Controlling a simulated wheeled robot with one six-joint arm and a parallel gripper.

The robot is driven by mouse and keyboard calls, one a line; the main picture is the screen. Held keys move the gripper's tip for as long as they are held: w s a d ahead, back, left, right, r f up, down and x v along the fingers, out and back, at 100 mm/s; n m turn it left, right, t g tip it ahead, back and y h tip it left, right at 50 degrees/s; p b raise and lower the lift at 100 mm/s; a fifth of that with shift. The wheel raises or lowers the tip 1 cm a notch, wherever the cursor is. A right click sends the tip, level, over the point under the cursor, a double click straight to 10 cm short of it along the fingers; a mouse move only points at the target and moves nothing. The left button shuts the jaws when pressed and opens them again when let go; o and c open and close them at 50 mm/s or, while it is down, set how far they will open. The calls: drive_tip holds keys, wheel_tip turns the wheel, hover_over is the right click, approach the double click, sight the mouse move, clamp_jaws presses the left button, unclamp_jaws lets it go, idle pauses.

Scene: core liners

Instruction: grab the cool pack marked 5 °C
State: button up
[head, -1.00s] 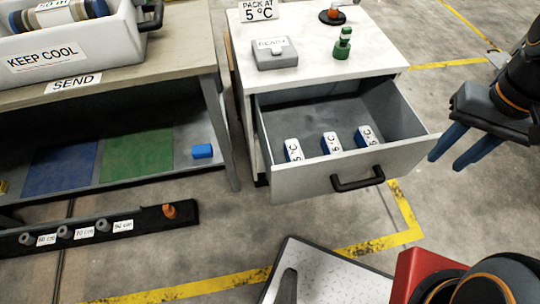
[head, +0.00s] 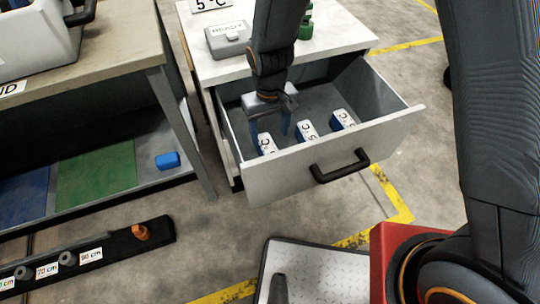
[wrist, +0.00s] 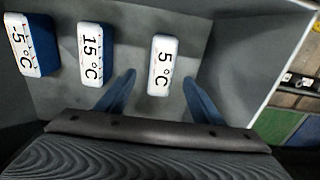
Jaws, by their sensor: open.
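Three blue cool packs with white labelled faces lie in the open drawer (head: 375,130). In the wrist view the labels read -5 °C (wrist: 32,45), 15 °C (wrist: 95,54) and 5 °C (wrist: 162,65). The 5 °C pack is the leftmost in the head view (head: 267,144). My gripper (head: 269,135) points down into the drawer above this pack, open and empty. In the wrist view the 5 °C label shows between my two blue fingers (wrist: 159,78). I cannot tell how far the fingertips are above it.
The drawer's front wall and black handle (head: 340,166) stand near the packs. A grey READY case (head: 228,38) and a green object sit on the cabinet top. A workbench with a white bin (head: 40,40) stands at left. A blue block (head: 167,160) lies on its lower shelf.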

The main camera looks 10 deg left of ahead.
sight(269, 147)
drive_tip(key=f, duration=0.3)
drive_tip(key=shift+s+a, duration=0.1)
drive_tip(key=shift+a, duration=0.1)
drive_tip(key=shift+d+f, duration=0.1)
drive_tip(key=shift+f, duration=2.55)
drive_tip(key=c, duration=1.5)
